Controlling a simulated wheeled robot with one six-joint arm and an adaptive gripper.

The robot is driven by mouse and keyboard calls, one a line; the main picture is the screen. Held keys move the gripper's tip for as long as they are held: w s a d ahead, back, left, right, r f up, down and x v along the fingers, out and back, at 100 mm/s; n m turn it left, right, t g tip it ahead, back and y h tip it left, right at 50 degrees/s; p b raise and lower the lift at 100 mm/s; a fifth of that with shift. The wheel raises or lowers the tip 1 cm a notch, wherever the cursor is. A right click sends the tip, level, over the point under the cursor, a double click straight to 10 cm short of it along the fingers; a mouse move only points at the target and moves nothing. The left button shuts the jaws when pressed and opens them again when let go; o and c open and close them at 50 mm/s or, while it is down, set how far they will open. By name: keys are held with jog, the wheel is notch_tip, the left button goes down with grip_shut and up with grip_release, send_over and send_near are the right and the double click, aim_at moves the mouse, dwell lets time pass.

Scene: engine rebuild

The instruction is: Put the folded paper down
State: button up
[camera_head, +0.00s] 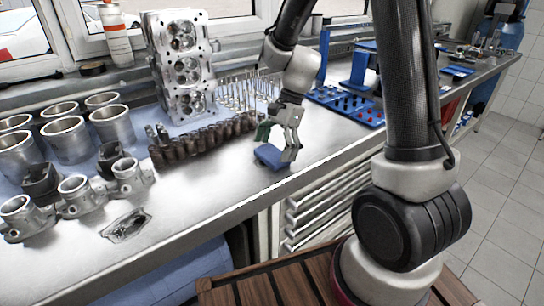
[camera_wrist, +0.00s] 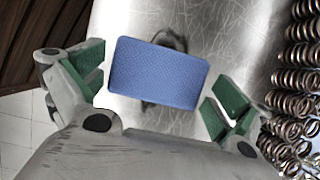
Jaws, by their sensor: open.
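The folded paper (camera_wrist: 158,74) is a blue, textured rectangle. In the wrist view it lies between my gripper's green-padded fingers (camera_wrist: 155,92), with a gap on its right side and a small one on its left. In the head view the blue folded paper (camera_head: 271,156) is at the metal bench top near its front edge, just below my gripper (camera_head: 277,142). My gripper is open. A dark shadow shows behind the paper in the wrist view. I cannot tell for certain whether the paper lies flat on the bench.
A row of brown coil springs (camera_head: 203,141) stands close to the left of my gripper. Valves (camera_head: 240,92) and a cylinder head (camera_head: 183,65) stand behind. Blue trays (camera_head: 350,105) lie to the right. Bare bench (camera_head: 200,190) lies in front of the springs.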

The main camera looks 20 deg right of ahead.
jog(key=shift+f, duration=0.15)
jog(key=c, duration=0.6)
